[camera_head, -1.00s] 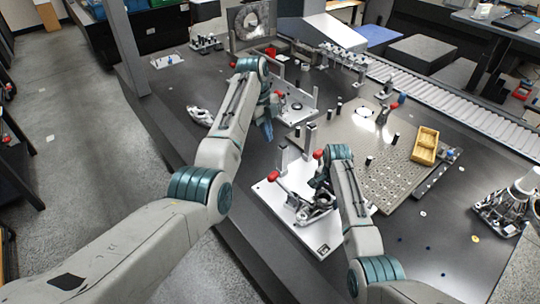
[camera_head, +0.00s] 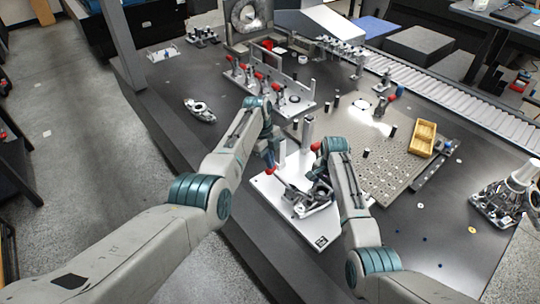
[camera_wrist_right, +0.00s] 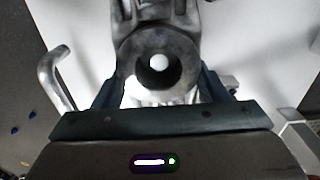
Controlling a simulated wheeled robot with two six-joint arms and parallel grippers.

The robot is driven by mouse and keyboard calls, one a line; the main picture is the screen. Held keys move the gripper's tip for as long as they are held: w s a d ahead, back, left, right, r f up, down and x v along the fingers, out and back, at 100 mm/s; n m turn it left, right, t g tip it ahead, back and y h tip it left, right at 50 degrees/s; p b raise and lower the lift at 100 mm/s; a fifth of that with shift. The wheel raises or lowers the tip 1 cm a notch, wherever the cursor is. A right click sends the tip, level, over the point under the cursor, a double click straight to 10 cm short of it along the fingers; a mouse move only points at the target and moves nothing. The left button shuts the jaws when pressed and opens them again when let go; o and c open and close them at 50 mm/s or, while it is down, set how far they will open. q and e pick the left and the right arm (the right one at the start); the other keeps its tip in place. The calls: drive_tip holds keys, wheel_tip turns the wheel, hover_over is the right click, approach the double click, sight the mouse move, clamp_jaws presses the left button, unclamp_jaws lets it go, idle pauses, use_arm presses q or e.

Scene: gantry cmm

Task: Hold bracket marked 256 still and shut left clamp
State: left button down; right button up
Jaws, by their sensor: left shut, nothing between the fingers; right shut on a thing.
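A grey metal bracket (camera_head: 312,203) lies on a white fixture plate (camera_head: 265,184); its marking is not readable. My right gripper (camera_head: 322,180) is shut on it. In the right wrist view the round boss of the bracket (camera_wrist_right: 122,50) is between the fingers. The left clamp shows a red handle (camera_head: 269,160) at the plate's left side; I cannot tell whether it is open. The other clamp's red handle (camera_head: 315,147) is near my right wrist. My left gripper (camera_head: 271,150) is shut and empty, pointing down close to the left clamp's handle; I cannot tell if they touch.
A second fixture (camera_head: 300,103) with several red-handled clamps stands behind. A loose bracket (camera_head: 199,111) lies to the left on the dark table. A perforated plate (camera_head: 375,165) with a yellow bin (camera_head: 424,139) lies to the right. Posts rise from the back of the white plate.

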idle(0.3)
use_arm(q)
drive_tip(key=shift+w+a+f, duration=0.3)
drive_tip(key=shift+a+f, duration=0.1)
drive_tip(key=shift+f, duration=0.15)
drive_tip(key=shift+w+a+f, duration=0.25)
drive_tip(key=shift+a+f, duration=0.1)
drive_tip(key=shift+f, duration=0.2)
drive_tip(key=shift+d+r, duration=0.1)
drive_tip(key=shift+d, duration=0.1)
